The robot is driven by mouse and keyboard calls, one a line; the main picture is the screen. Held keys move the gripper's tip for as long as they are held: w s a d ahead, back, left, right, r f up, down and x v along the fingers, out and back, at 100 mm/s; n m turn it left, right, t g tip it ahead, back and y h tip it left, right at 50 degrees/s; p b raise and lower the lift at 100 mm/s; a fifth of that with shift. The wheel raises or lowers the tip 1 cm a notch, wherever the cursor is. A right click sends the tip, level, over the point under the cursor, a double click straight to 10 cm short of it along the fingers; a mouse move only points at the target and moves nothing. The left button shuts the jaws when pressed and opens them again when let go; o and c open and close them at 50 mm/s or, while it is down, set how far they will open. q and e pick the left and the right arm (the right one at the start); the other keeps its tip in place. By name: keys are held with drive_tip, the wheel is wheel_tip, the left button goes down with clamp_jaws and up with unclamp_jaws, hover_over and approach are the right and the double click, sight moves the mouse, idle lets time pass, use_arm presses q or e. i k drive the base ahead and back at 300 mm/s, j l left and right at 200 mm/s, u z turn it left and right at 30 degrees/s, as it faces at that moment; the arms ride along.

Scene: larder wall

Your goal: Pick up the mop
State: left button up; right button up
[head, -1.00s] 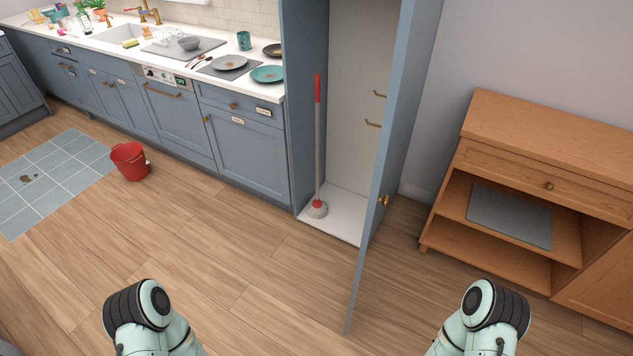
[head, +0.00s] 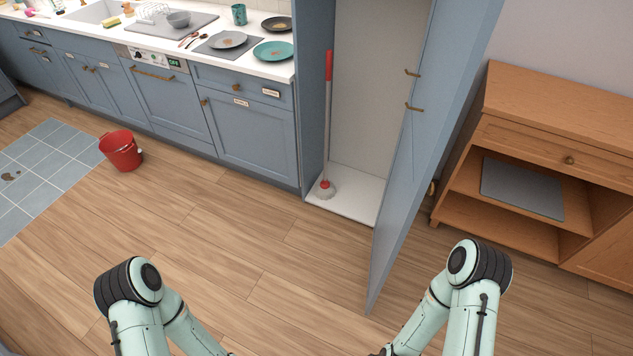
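The mop (head: 328,120) stands upright inside the tall blue cupboard, near its left wall. It has a red grip at the top, a grey pole, and a grey head with a red collar on the white cupboard floor (head: 350,198). The cupboard door (head: 419,140) stands open to the right of the mop. Both my arms show at the bottom of the head view, well short of the cupboard. My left gripper is out of view below the frame. My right gripper is not clearly visible either; only a dark bit shows at the bottom edge.
A red bucket (head: 121,151) stands on the wooden floor at left, beside blue tiles (head: 45,165) with a brown stain. A wooden cabinet (head: 540,130) stands at right. The counter (head: 200,50) holds plates. The floor before the cupboard is clear, except for the door's edge.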

sight(324, 189)
drive_tip(key=i+j, duration=0.2)
drive_tip(key=j, duration=0.15)
drive_tip(key=i+j+z, duration=0.1)
drive_tip(key=j, duration=0.25)
drive_tip(key=i+j, duration=0.25)
drive_tip(key=i+j+z, duration=0.1)
drive_tip(key=i, duration=0.35)
drive_tip(key=i+j+z, duration=0.1)
drive_tip(key=i, duration=0.35)
drive_tip(key=i+j+z, duration=0.1)
drive_tip(key=i+j, duration=0.2)
drive_tip(key=i, duration=0.1)
